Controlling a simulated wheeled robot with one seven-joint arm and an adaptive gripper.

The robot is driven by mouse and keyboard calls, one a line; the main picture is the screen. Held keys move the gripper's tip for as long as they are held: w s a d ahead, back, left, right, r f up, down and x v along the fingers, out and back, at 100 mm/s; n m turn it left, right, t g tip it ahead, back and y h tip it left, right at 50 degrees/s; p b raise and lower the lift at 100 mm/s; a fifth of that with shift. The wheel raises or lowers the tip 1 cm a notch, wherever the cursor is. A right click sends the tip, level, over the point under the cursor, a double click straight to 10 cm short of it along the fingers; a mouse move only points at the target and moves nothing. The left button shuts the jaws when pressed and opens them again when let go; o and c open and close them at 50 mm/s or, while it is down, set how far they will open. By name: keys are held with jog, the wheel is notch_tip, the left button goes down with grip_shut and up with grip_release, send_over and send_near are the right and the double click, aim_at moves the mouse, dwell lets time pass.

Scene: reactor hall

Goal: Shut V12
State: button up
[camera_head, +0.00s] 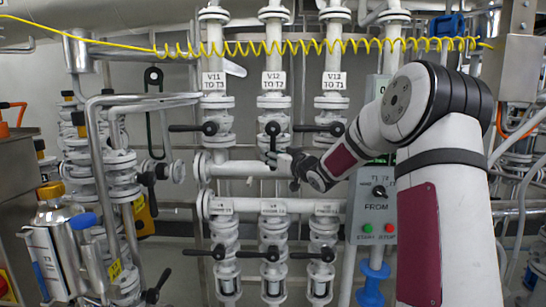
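Valve V12 (272,128) is on the middle upper pipe, under a white label reading "V12 TO T2" (273,81). Its black lever hangs straight down, in line with the pipe. My arm reaches in from the right, and my gripper (279,161) is at the lower end of this lever. The gripper is small in view and partly hidden by my wrist. I cannot tell whether its fingers are closed on the lever or only beside it.
V11's lever (186,128) and V13's lever (310,128) lie crosswise, pointing left. Lower valves (272,254) have crosswise levers. A control box (378,205) with green and red buttons stands right of them. A yellow coiled hose (250,46) crosses above. A metal flask (55,220) stands lower left.

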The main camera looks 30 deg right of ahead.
jog(key=shift+w, duration=0.1)
grip_shut()
jog(key=shift+a, duration=0.1)
